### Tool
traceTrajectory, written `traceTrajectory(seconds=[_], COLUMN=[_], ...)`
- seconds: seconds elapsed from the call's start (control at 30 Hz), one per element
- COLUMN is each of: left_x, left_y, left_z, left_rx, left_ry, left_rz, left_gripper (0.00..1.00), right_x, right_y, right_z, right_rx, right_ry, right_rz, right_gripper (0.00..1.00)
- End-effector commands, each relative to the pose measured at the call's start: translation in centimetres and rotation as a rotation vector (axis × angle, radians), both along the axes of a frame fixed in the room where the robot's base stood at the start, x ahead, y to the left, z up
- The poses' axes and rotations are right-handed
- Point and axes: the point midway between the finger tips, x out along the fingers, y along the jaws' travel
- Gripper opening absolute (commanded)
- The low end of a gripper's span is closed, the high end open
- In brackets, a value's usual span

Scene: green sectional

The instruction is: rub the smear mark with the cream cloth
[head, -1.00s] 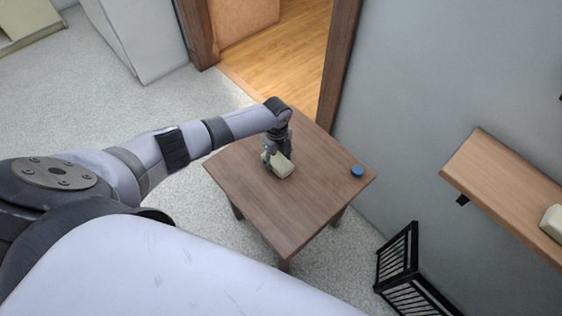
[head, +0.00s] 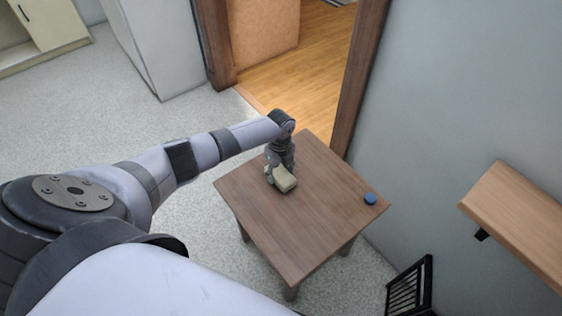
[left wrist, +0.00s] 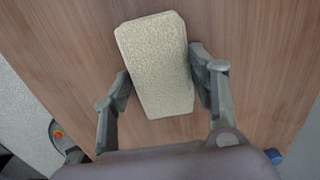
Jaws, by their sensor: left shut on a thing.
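The cream cloth (head: 284,181) is a pale, block-shaped pad at the back left part of the small brown table (head: 300,229). My left gripper (head: 279,174) is shut on it, pointing down. In the left wrist view the cloth (left wrist: 157,65) sits between the two fingers of the left gripper (left wrist: 162,85), with wood grain around it. I cannot tell whether it touches the tabletop. No smear mark shows on the visible wood; the part under the cloth and gripper is hidden. My right gripper is not in view.
A small blue round object (head: 370,198) sits near the table's right corner. A wooden wall shelf (head: 520,220) juts out at the right, above a black rack (head: 408,287) on the floor. A doorway (head: 305,75) opens behind the table. Most of the tabletop's front is clear.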

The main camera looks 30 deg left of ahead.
Motion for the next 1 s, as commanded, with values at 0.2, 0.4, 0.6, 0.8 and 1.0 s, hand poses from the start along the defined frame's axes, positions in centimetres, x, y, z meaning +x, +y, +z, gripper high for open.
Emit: traceTrajectory(seconds=[0.2, 0.4, 0.6, 0.8, 1.0], left_x=[0.0, 0.0, 0.0, 0.0, 0.0], left_y=[0.0, 0.0, 0.0, 0.0, 0.0], left_z=[1.3, 3.4, 5.4, 6.1, 6.0], left_rx=[0.000, 0.000, 0.000, 0.000, 0.000], left_ry=[-0.001, 0.000, 0.001, 0.001, 0.000], left_rz=[0.000, 0.000, 0.000, 0.000, 0.000], left_gripper=[0.31, 0.31, 0.31, 0.31, 0.31], right_x=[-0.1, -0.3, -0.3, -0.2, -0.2], right_y=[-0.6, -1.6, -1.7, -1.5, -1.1], right_z=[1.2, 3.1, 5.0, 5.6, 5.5], right_rx=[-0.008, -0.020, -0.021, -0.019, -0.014], right_ry=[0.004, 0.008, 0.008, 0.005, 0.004], right_rz=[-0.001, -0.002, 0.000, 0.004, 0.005], right_gripper=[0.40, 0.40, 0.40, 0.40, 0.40])
